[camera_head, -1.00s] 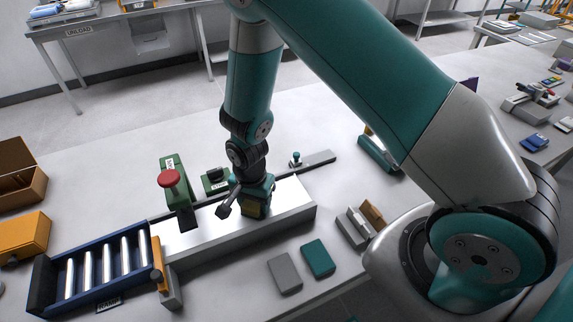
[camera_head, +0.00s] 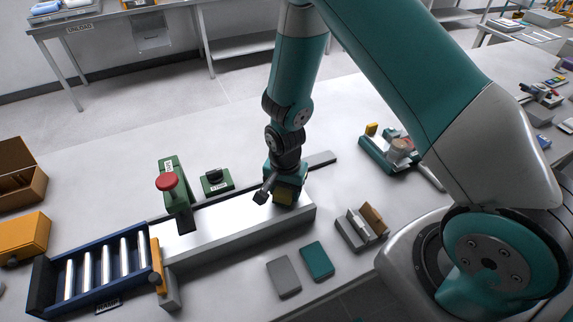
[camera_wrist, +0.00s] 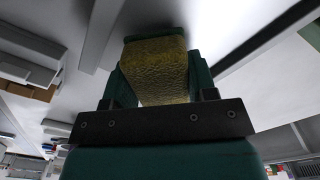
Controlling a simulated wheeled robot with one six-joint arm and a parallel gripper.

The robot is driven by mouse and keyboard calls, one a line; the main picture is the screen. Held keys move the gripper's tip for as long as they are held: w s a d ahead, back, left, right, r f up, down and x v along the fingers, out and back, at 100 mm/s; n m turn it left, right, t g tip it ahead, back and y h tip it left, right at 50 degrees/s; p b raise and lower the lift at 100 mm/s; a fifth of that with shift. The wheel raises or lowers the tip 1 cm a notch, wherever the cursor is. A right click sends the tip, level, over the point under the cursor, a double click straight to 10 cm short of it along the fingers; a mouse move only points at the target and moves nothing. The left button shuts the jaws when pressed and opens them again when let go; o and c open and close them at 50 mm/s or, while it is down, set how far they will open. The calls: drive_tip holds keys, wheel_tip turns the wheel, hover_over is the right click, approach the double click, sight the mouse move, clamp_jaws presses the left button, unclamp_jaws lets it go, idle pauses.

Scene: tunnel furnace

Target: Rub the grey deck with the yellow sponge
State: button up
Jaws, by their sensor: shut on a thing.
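The grey deck (camera_head: 215,235) is the long raised block with a pale top in the middle of the table. My gripper (camera_head: 286,196) is at its right end, pointing down. It is shut on the yellow sponge (camera_head: 283,197), which is low at the deck's top; whether it touches the surface cannot be told for sure. In the wrist view the sponge (camera_wrist: 156,65) fills the space between the green fingers, with the pale deck behind it. My gripper hides the part of the deck under and behind it.
A green post with a red knob (camera_head: 167,182) stands at the deck's back left. A blue roller ramp (camera_head: 100,262) adjoins the left end. A green block (camera_head: 216,181) sits behind. Grey (camera_head: 284,276) and teal (camera_head: 317,261) pads lie in front, beside a small holder (camera_head: 355,230).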

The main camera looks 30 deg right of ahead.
drive_tip(key=shift+a+r+p, duration=0.1)
drive_tip(key=shift+r+p, duration=2.1)
drive_tip(key=shift+r, duration=1.4)
